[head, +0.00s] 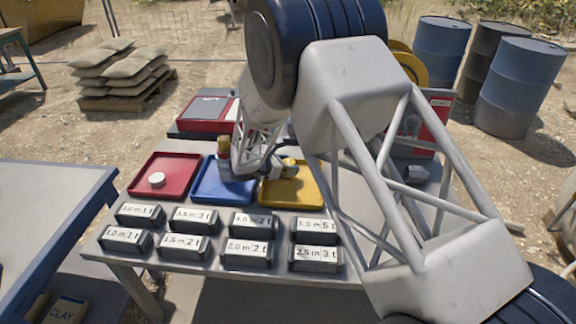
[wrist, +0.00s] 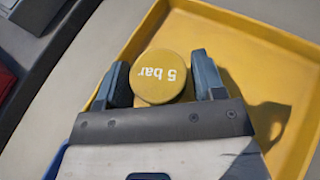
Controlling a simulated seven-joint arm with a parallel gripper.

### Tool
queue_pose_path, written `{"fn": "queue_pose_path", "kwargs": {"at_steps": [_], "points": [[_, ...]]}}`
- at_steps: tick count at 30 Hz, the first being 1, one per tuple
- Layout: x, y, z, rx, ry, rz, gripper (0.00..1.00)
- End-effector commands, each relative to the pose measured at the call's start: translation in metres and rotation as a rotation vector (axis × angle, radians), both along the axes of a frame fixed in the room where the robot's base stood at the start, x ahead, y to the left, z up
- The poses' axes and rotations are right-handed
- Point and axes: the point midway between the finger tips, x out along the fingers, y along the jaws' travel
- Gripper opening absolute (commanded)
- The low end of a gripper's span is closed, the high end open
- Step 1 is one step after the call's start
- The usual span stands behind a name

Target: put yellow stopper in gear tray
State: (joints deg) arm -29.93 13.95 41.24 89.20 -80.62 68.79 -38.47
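The yellow stopper (wrist: 160,78) is a round disc marked "5 bar". In the wrist view it sits between the two fingers of my gripper (wrist: 161,80), which appear to press on its sides. In the head view my gripper (head: 281,170) is over the left part of the yellow tray (head: 308,194), with the stopper (head: 290,162) at its tip. The yellow tray also fills much of the wrist view (wrist: 225,60). I cannot tell whether the stopper touches its floor. No tray label naming gears is readable.
A blue tray (head: 210,193) holds an upright brownish item (head: 223,148). A red tray (head: 138,187) holds a white disc (head: 157,180). Several labelled dark blocks (head: 246,254) line the table front. A red-and-grey case (head: 205,113) stands behind; my arm hides the table's right side.

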Motion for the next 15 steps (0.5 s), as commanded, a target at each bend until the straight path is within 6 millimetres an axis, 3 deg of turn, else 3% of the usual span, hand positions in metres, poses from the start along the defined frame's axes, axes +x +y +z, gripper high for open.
{"fn": "queue_pose_path", "kwargs": {"at_steps": [2, 15], "points": [[0.0000, 0.0000, 0.0001, 0.000, 0.000, 0.000, 0.75], [-0.0005, 0.0009, 0.0039, 0.001, -0.001, 0.000, 0.75]]}}
